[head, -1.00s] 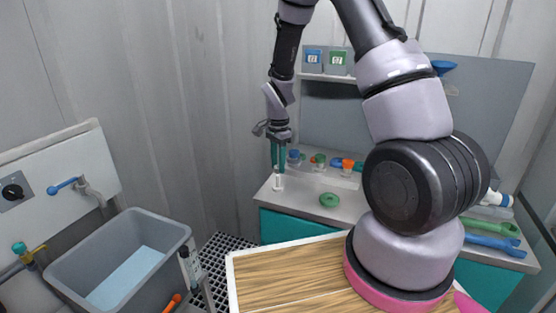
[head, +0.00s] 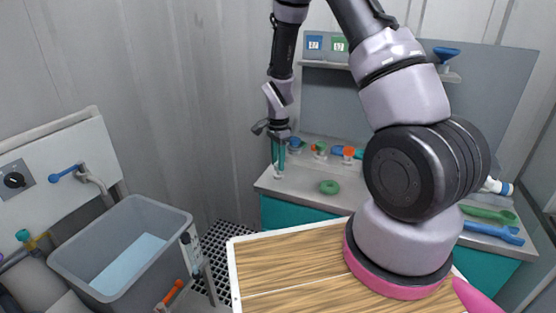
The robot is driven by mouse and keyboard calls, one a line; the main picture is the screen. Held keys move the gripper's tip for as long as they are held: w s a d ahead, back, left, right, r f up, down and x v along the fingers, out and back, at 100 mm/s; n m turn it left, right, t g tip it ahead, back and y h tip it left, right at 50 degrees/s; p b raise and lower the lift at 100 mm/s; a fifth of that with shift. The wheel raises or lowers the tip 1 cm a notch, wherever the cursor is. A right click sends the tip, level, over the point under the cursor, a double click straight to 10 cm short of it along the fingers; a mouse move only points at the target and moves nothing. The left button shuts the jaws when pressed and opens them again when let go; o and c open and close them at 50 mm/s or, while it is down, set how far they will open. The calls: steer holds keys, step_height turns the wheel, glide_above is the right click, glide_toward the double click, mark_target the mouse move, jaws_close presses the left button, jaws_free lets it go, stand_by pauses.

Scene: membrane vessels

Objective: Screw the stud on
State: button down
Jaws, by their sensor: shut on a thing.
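My gripper (head: 279,166) hangs straight down over the left end of the grey counter in the head view, with its teal fingers shut. A small pale piece (head: 279,174) shows at and below the fingertips, close to the counter top. I take it for the stud or its seat, but it is too small to tell which. The fingers hide its upper part. I cannot tell whether a thread is engaged.
A green ring (head: 329,187) lies on the counter (head: 300,185) to the right of my gripper. Several small coloured fittings stand behind it. Green and blue wrenches (head: 490,231) lie at the right end. A grey tub (head: 120,250) stands at the left.

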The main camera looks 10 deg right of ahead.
steer(key=m, duration=0.5)
steer(key=shift+w+d, duration=0.15)
steer(key=m, duration=0.5)
steer(key=shift+m, duration=0.3)
steer(key=m, duration=0.8)
steer(key=shift+d+m, duration=0.1)
steer(key=shift+m, duration=0.3)
steer(key=shift+c, duration=2.3)
jaws_free()
